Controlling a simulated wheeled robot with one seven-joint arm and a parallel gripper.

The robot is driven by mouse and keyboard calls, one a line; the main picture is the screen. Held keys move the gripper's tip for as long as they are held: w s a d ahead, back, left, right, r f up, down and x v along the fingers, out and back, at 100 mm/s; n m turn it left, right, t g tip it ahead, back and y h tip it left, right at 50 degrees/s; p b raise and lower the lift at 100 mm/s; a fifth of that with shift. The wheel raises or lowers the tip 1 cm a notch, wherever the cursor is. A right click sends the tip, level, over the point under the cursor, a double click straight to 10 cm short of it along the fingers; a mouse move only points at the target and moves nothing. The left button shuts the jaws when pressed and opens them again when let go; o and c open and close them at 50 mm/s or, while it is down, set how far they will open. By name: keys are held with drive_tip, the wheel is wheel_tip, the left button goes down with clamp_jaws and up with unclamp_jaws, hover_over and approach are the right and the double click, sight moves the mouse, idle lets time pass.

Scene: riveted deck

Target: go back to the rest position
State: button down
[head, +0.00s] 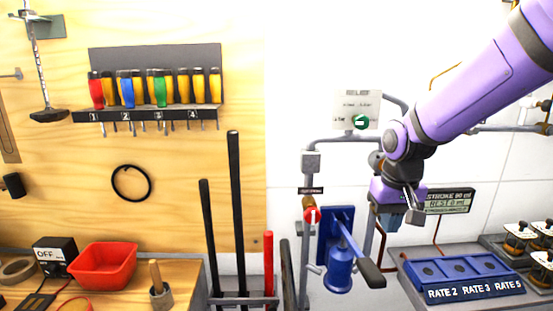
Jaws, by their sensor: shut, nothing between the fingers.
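My purple arm reaches in from the upper right, and my gripper (413,208) hangs at its end, in front of the white wall. The fingers are small and partly overlapped by the wrist, and they look shut with nothing held. The gripper is just left of the syringe display (448,201) and overlaps its left edge in the picture. The blue hand pump (340,262) with its black-ended lever (371,272) is below and to the left of the gripper.
A blue rack (462,277) labelled RATE stands below the gripper, with several jars (519,237) at right. Pipes with a red valve knob (312,215) and a green relief knob (361,122) run on the wall. At left are a screwdriver rack (150,113) and a red bin (103,266).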

drive_tip(key=s+d+r+t, duration=0.2)
drive_tip(key=s+r, duration=0.3)
drive_tip(key=s, duration=0.4)
drive_tip(key=s+d+r+t, duration=0.2)
drive_tip(key=s+r, duration=0.4)
drive_tip(key=s, duration=0.3)
drive_tip(key=shift+s+d+r+t, duration=0.25)
drive_tip(key=shift+s+d+t, duration=0.05)
drive_tip(key=shift+d, duration=0.45)
drive_tip(key=shift+w, duration=0.15)
idle(0.9)
drive_tip(key=g, duration=0.5)
hover_over(369, 266)
wheel_tip(369, 266, down, 14)
drive_tip(key=shift+f, duration=3.4)
